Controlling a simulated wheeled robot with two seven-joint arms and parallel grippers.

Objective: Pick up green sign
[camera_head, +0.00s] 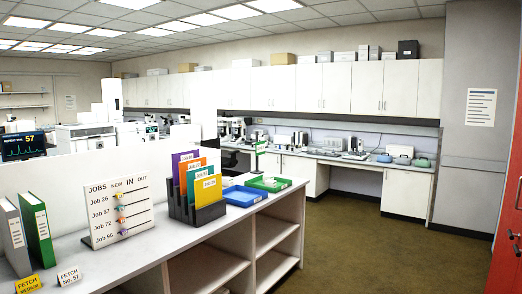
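A small green sign (261,147) stands upright on a thin post near the far end of the near counter. It is behind the blue tray (244,196) and the green tray (270,184). I cannot tell exactly what its foot rests on. Neither of my grippers shows in this view.
The near counter (170,246) also carries a dark file holder (208,213) with coloured job folders, a jobs board (117,210), a green binder (37,229), a grey binder (13,238) and small fetch cards. Open floor (365,240) lies to the right. A red door (508,235) is at the right edge.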

